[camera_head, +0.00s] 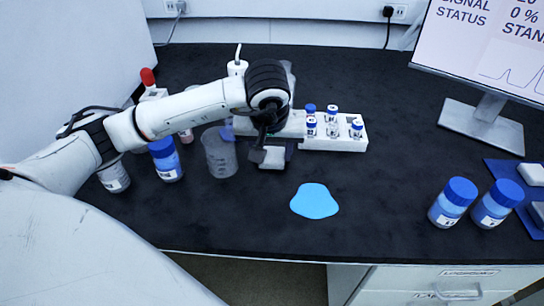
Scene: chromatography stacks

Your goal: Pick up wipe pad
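A small white block that looks like the wipe pad (272,158) is near the middle of the black bench, just in front of the vial rack. My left gripper (270,154) is at it, pointing down, with dark finger parts beside the block. The gripper and wrist hide part of the block, and I cannot tell whether the fingers are closed on it. A blue spill (315,201) lies flat on the bench to the right and nearer the front edge. My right gripper is not in view.
A white rack (340,143) with several blue-capped vials stands just behind the gripper. A clear beaker (221,155) and blue-capped bottles (165,160) stand left. Two blue-capped bottles (453,202) (497,204), a blue mat (505,170) and a monitor (487,45) are right.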

